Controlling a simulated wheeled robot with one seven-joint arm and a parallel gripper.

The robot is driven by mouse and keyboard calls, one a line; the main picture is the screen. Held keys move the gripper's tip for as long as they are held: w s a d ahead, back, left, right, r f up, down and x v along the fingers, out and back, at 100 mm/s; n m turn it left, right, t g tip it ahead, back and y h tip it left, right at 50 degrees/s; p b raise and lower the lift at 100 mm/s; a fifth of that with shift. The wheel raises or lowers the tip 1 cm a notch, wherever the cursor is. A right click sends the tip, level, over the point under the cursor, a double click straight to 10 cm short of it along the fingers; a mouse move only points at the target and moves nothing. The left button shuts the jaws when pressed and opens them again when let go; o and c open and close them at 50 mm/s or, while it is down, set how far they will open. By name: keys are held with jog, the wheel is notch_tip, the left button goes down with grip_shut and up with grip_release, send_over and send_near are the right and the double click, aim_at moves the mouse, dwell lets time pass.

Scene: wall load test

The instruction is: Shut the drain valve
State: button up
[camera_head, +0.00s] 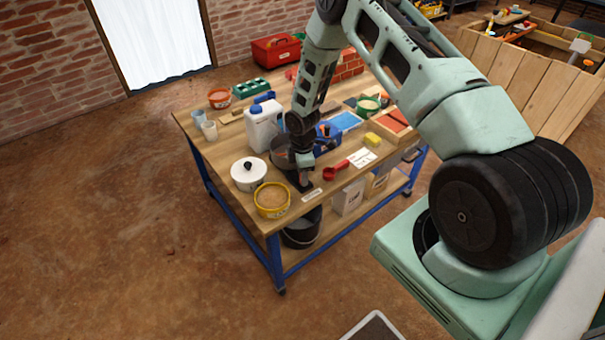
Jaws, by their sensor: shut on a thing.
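My gripper (304,182) is low over the front part of the workbench, pointing down beside a dark grey pot (280,157). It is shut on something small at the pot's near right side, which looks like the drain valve. The jaws and wrist hide the valve, so I cannot tell its handle's angle. The pot stands upright on the wooden workbench (235,143), partly behind my gripper. A black bucket (300,232) stands on the lower shelf, below the bench's front edge.
A white lidded pot (248,174) and a yellow tub (271,199) stand left of my gripper. A white jug (262,128) is behind. A red scoop (335,171) and a label card (362,158) lie to the right. Floor left of the bench is clear.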

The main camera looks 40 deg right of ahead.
jog(key=m+b, duration=0.1)
jog(key=m, duration=0.5)
jog(key=shift+m, duration=0.3)
jog(key=m+b, duration=0.1)
jog(key=m, duration=0.5)
dwell(0.4)
jog(key=o, duration=1)
notch_tip(320, 180, up, 18)
jog(key=shift+f+b, duration=0.25)
jog(key=shift+b, duration=0.1)
